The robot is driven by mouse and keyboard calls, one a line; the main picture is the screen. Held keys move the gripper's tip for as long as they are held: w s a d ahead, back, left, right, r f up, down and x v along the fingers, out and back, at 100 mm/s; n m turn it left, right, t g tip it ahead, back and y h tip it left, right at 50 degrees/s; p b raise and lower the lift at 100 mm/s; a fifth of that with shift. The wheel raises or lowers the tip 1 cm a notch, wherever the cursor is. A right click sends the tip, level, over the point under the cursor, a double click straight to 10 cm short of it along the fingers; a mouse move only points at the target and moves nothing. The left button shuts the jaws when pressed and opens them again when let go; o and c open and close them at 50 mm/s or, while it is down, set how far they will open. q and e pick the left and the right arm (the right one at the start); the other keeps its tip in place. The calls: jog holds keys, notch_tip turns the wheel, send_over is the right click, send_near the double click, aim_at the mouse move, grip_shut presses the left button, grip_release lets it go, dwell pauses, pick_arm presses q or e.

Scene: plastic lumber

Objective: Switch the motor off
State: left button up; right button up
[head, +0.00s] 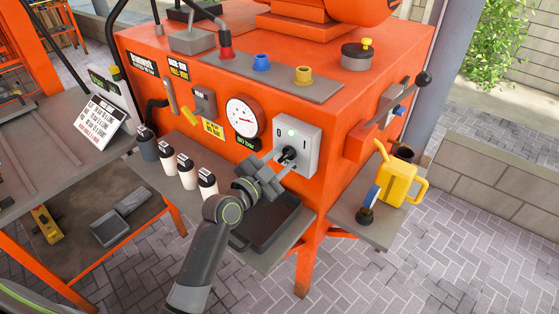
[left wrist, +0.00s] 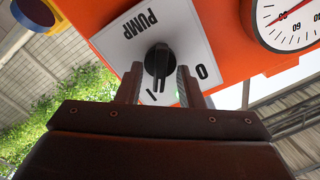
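The switch (head: 289,154) is a black rotary knob on a grey box (head: 306,150) on the front of the orange machine. In the left wrist view the knob (left wrist: 158,62) sits on a white plate (left wrist: 118,36) marked PUMP, I and 0. Its pointer end lies by the I mark. My left gripper (head: 278,166) is at the knob. Its two fingers (left wrist: 160,88) stand on either side of the knob, with a visible gap on each side, so it is open and not gripping. A green lamp (head: 291,133) shows above the knob. My right gripper is out of view.
A round gauge (head: 242,117) is left of the box. A yellow watering can (head: 401,178) stands on the right side shelf. A lever with a black ball (head: 423,79) sticks out at right. A dark tray (head: 270,225) lies beneath the gripper.

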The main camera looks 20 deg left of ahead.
pick_arm(q)
grip_shut()
jog(key=shift+n, duration=0.3)
jog(key=n, duration=0.2)
jog(key=shift+n, duration=0.3)
jog(key=n+p, duration=0.1)
jog(key=n, duration=0.2)
jog(key=shift+n, duration=0.3)
jog(key=n+p, duration=0.1)
jog(key=n, duration=0.3)
jog(key=shift+a, duration=0.1)
jog(key=shift+n+p, duration=0.45)
jog(key=shift+n, duration=1.15)
grip_release()
